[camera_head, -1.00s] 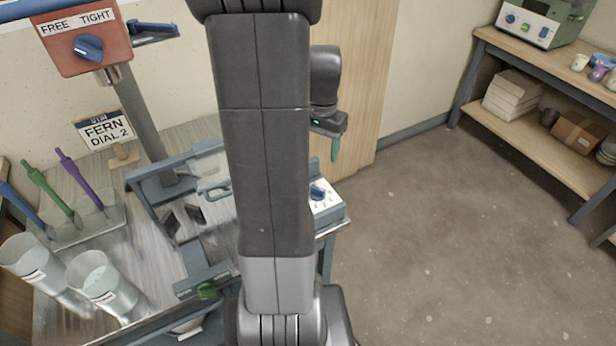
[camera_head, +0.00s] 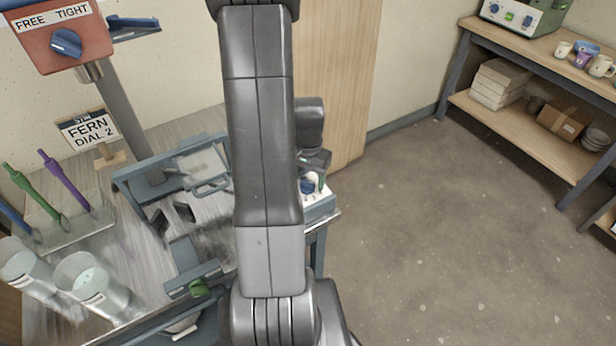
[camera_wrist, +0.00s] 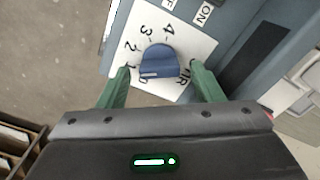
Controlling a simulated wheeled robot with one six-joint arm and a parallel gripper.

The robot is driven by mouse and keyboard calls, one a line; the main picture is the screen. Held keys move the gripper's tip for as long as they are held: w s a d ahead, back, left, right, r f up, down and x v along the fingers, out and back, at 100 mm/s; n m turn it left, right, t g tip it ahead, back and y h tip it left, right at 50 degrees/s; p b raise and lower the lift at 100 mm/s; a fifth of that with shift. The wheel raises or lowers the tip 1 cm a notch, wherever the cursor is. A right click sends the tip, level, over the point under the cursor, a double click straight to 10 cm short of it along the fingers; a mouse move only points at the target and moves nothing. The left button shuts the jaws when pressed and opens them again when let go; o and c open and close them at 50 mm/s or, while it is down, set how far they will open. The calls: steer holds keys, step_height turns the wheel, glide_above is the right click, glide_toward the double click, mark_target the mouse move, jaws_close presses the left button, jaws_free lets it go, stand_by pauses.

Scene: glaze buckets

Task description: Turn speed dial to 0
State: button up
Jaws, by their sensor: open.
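The blue speed dial (camera_wrist: 158,60) sits on a white panel (camera_wrist: 190,42) with numbers around it; 2, 3 and 4 are readable in the wrist view. A pale mark on the dial is at its lower left in that view; I cannot tell a 0. My gripper (camera_wrist: 159,69) is open, with one green finger on either side of the dial and a visible gap to each.
"ON" and "OFF" labels stand beside a dark switch area (camera_wrist: 253,55) on the blue-grey housing. A framed sheet-like part (camera_head: 205,165) and glaze buckets (camera_head: 90,285) are at left on the bench. A red FREE/TIGHT box (camera_head: 62,40) is above. Open floor (camera_head: 420,230) lies right.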

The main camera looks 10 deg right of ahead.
steer(key=c, duration=1)
steer(key=shift+n, duration=0.3)
steer(key=n+b, duration=0.1)
steer(key=n, duration=0.2)
steer(key=shift+n, duration=0.4)
steer(key=n+b, duration=0.1)
steer(key=n, duration=0.4)
steer(key=shift+a, duration=0.15)
steer(key=o, duration=1)
